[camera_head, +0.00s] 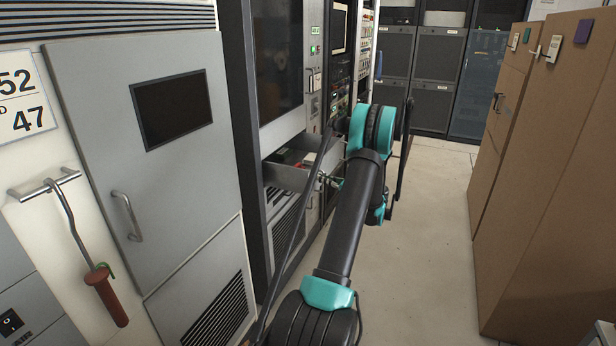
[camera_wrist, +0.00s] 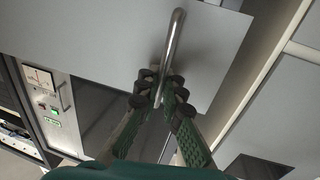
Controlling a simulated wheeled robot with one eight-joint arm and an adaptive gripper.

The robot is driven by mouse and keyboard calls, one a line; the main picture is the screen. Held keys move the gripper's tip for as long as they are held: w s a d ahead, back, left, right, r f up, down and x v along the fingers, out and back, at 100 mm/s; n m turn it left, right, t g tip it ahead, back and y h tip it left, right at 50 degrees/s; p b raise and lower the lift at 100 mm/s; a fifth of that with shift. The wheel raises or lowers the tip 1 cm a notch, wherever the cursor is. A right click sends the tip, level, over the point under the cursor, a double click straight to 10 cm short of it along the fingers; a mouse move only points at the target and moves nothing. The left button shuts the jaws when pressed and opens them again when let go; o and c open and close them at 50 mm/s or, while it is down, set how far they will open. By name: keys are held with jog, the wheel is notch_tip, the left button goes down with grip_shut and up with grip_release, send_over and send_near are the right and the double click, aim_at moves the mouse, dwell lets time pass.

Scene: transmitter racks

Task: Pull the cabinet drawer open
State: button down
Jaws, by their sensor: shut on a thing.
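The cabinet drawer (camera_head: 287,177) is a grey drawer low in the dark-framed rack, and in the head view it stands out from the rack with things visible inside. Its front fills much of the wrist view (camera_wrist: 90,38). A metal bar handle (camera_wrist: 173,50) is fixed to that front. My gripper (camera_wrist: 160,92) has its green, dark-tipped fingers on both sides of the handle's lower part and is shut on it. In the head view my arm hides most of the gripper and the drawer front.
A grey cabinet door (camera_head: 140,200) with a handle stands left of the rack. A red-brown grip (camera_head: 106,294) hangs on a hook from a rail at the left. Brown cabinets (camera_head: 555,150) line the right side. The floor (camera_head: 430,220) between is clear.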

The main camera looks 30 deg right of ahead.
jog(key=shift+d+v, duration=0.15)
jog(key=shift+v, duration=0.85)
jog(key=shift+d+v, duration=0.2)
jog(key=shift+v, duration=0.8)
jog(key=shift+w, duration=0.2)
jog(key=c, duration=1.9)
grip_release()
jog(key=v, duration=1.2)
jog(key=shift+s, duration=0.1)
